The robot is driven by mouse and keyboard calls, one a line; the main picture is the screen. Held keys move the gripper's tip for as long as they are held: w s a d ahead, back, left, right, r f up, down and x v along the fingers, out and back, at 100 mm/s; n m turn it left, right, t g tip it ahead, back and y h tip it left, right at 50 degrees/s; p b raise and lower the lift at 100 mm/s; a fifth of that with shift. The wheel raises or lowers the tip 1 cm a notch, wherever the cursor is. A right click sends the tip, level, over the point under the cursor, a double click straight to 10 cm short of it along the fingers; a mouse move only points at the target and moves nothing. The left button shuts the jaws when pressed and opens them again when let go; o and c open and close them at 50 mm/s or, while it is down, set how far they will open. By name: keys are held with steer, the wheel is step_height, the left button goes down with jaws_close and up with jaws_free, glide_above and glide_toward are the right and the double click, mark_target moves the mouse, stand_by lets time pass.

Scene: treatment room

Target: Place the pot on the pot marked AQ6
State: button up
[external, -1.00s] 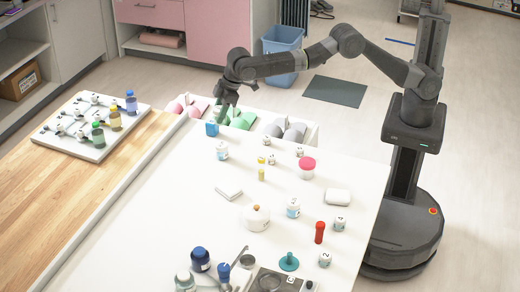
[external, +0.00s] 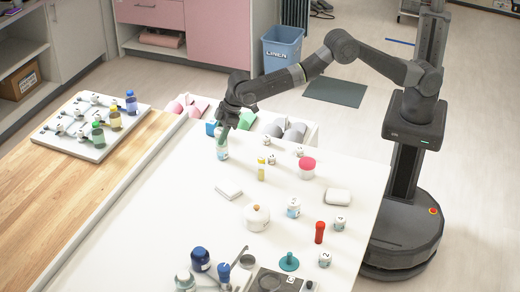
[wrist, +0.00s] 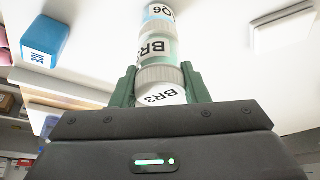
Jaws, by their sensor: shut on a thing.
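My gripper (external: 228,128) is over the far left part of the white table, pointing down. In the wrist view its green fingers (wrist: 160,90) are shut on a pot marked BR3 (wrist: 157,50), which has a pale ribbed lid also marked BR3. Directly beyond it in line is the pot marked AQ6 (wrist: 160,12), with a blue and white label. In the external view the AQ6 pot (external: 222,154) stands upright below the fingers. The held pot is mostly hidden by the fingers there. The two pots look lined up; I cannot tell whether they touch.
A blue box (external: 210,128) stands close left of the pots. A white flat block (external: 229,190) lies nearer; the table between is clear.

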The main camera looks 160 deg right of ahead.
steer(key=o, duration=1)
steer(key=shift+f, duration=0.1)
steer(key=shift+r, duration=0.35)
steer(key=b+v, duration=0.2)
steer(key=v, duration=0.9)
steer(key=shift+s+a+r, duration=0.1)
steer(key=shift+a+r, duration=0.05)
steer(key=shift+r, duration=0.1)
steer(key=shift+c, duration=0.3)
